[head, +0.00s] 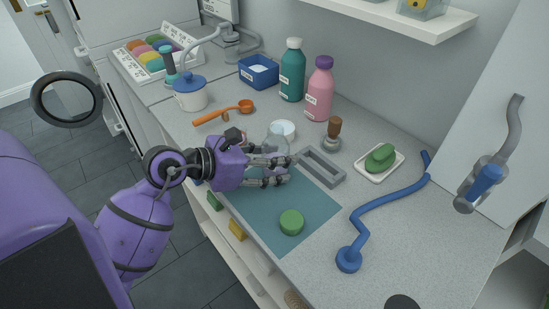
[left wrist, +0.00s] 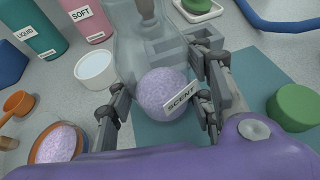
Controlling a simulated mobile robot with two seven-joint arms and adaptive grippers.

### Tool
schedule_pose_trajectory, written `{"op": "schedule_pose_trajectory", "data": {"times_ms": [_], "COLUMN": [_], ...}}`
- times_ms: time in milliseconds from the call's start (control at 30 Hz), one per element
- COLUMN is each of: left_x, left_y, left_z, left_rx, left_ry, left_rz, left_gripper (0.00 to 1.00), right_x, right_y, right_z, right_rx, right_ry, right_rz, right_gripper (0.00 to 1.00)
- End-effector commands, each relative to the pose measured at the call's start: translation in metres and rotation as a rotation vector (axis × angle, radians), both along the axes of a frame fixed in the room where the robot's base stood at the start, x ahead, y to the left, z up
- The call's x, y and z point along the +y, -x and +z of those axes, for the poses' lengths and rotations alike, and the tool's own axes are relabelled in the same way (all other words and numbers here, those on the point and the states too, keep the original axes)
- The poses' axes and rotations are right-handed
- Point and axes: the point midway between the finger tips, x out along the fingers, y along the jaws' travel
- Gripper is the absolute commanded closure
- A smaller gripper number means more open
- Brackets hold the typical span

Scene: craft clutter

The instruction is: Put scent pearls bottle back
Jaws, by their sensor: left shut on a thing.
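The scent pearls bottle (left wrist: 164,92) shows in the left wrist view as a clear container with lilac pearls and a "SCENT" label. It lies between the two fingers of my left gripper (left wrist: 162,100), which is shut on it. In the head view my left gripper (head: 285,168) is over the back part of the teal mat (head: 262,222), and its fingers hide most of the bottle. I cannot tell whether the bottle touches the mat. A round green lid (head: 291,222) lies on the mat, nearer the front. My right gripper is not in view.
A grey rectangular frame (head: 333,180) stands just right of the gripper. An orange bowl of lilac pearls (left wrist: 58,143) is close by. A blue tool (head: 385,205) lies right.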

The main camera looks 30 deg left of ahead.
Motion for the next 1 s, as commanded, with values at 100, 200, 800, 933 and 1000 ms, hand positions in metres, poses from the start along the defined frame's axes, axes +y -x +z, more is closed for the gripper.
{"op": "schedule_pose_trajectory", "data": {"times_ms": [100, 200, 800, 933, 1000], "left_x": [0.000, 0.000, 0.016, 0.030, 0.037], "left_y": [0.000, 0.000, 0.026, 0.050, 0.061], "left_z": [-0.003, -0.003, 0.011, 0.022, 0.027], "left_rx": [0.001, 0.001, 0.005, 0.005, 0.006], "left_ry": [0.000, 0.000, -0.004, -0.005, -0.002], "left_rz": [0.000, 0.000, 0.001, 0.001, 0.003], "left_gripper": [0.48, 0.35, 0.33, 0.33, 0.33], "right_x": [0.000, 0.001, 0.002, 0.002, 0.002], "right_y": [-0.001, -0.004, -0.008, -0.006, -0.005], "right_z": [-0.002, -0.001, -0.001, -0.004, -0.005], "right_rx": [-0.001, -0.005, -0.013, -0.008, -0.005], "right_ry": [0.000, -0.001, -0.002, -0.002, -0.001], "right_rz": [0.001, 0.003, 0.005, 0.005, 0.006], "right_gripper": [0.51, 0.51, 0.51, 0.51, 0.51]}}
